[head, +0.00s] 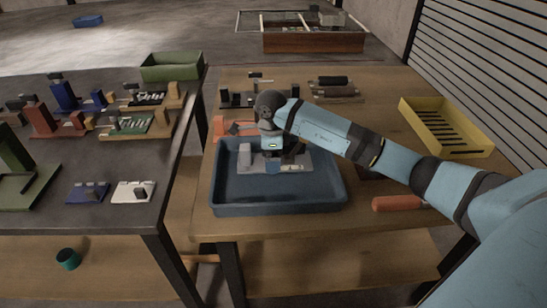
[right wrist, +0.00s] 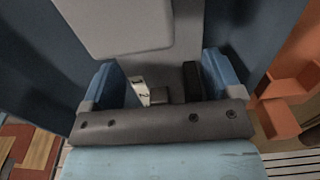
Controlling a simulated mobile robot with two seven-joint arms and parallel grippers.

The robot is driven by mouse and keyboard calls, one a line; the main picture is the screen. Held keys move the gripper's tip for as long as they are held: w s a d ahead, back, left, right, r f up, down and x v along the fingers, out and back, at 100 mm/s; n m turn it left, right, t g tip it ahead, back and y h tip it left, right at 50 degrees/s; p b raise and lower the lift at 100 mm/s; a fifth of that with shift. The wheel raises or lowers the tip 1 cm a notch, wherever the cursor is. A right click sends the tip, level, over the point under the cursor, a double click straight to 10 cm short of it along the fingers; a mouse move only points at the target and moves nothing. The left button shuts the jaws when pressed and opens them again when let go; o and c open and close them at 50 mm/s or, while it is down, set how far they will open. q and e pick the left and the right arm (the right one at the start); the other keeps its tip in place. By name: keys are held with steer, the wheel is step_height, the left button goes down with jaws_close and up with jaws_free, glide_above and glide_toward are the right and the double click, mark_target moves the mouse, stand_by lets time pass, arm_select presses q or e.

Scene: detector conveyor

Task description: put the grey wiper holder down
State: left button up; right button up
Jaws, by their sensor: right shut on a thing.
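The grey wiper holder (head: 258,164) is a flat plate with an upright block at its left end. In the head view it is inside the blue tray (head: 280,209), at or just above the floor; I cannot tell whether it touches. My right gripper (head: 285,150) points down over the holder's right part and is shut on it, hiding some of it. In the right wrist view the holder (right wrist: 125,25) spreads between and beyond the two blue fingers of my right gripper (right wrist: 165,80). A small white label shows between the fingers. My left gripper is in neither view.
A yellow slotted bin (head: 447,140) stands at the right of the wooden table (head: 375,95). An orange part (head: 232,128) lies behind the tray and an orange-red handle (head: 395,203) to its right. Dark holders stand at the back. The left table (head: 75,212) carries several coloured fixtures.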

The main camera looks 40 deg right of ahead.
steer(key=shift+a, duration=0.1)
steer(key=o, duration=1)
steer(key=shift+o, duration=0.2)
steer(key=shift+r, duration=0.2)
arm_select(q)
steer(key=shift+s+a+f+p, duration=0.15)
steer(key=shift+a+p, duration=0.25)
steer(key=shift+p, duration=0.4)
arm_select(e)
step_height(320, 180, up, 12)
steer(key=shift+s+f, duration=0.1)
steer(key=shift+f, duration=0.05)
